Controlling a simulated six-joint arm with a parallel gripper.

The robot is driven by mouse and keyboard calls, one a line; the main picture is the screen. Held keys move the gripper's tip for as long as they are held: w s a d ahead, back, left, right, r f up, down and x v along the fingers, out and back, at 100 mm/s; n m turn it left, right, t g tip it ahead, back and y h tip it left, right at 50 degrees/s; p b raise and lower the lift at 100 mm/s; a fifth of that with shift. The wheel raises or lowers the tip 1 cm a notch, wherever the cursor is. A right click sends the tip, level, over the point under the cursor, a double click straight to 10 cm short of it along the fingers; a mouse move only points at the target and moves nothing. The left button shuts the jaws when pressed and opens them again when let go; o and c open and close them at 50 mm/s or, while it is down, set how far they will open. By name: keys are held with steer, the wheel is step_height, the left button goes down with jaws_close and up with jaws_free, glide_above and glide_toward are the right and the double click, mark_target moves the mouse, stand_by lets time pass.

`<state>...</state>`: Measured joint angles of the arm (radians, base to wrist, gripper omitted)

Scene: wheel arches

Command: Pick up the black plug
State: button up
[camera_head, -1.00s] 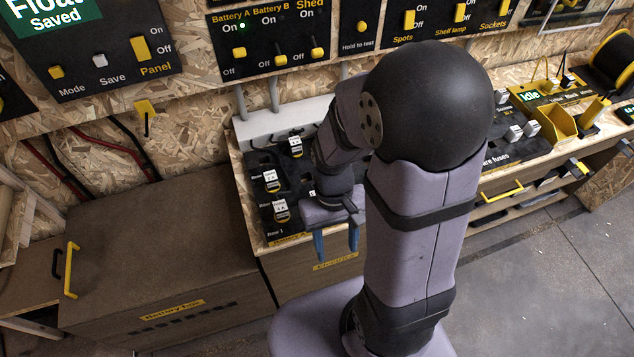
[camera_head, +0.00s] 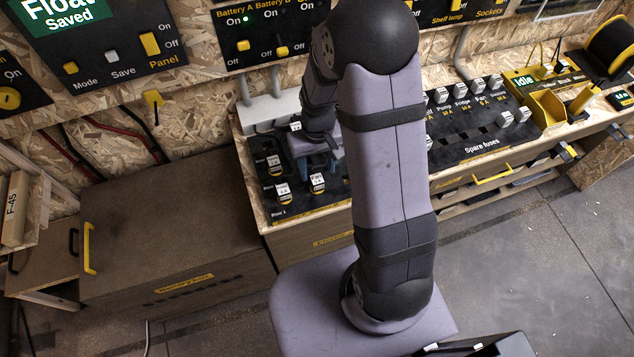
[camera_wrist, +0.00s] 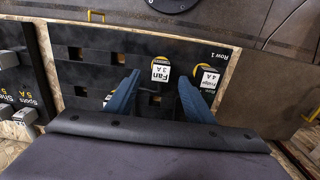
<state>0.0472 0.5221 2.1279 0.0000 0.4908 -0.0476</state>
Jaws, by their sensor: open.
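I cannot pick out a black plug for certain in either view. My gripper (camera_head: 317,163) is over the black fuse panel (camera_head: 262,185), with much of the panel hidden by my arm. In the wrist view my gripper (camera_wrist: 158,78) has its two blue fingers apart, with nothing held between them. A white-labelled "Fan 3 A" fuse (camera_wrist: 161,73) shows between the fingertips; I cannot tell whether they touch it. A fuse marked "4 A" (camera_wrist: 208,77) stands just to the right of the right finger.
Empty sockets (camera_wrist: 76,53) lie left of the fingers. Another black panel, marked "Spare fuses" (camera_head: 470,130), stands to the right of my arm with several fuses. A yellow bin (camera_head: 545,107) is beyond it. A wooden battery box (camera_head: 170,250) stands at the left.

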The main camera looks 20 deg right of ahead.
mark_target(317, 179)
steer(key=shift+f, duration=0.45)
steer(key=shift+f, duration=0.1)
steer(key=shift+a+f+p, duration=0.1)
steer(key=shift+f+p, duration=0.8)
steer(key=shift+f, duration=1.6)
steer(key=c, duration=1.1)
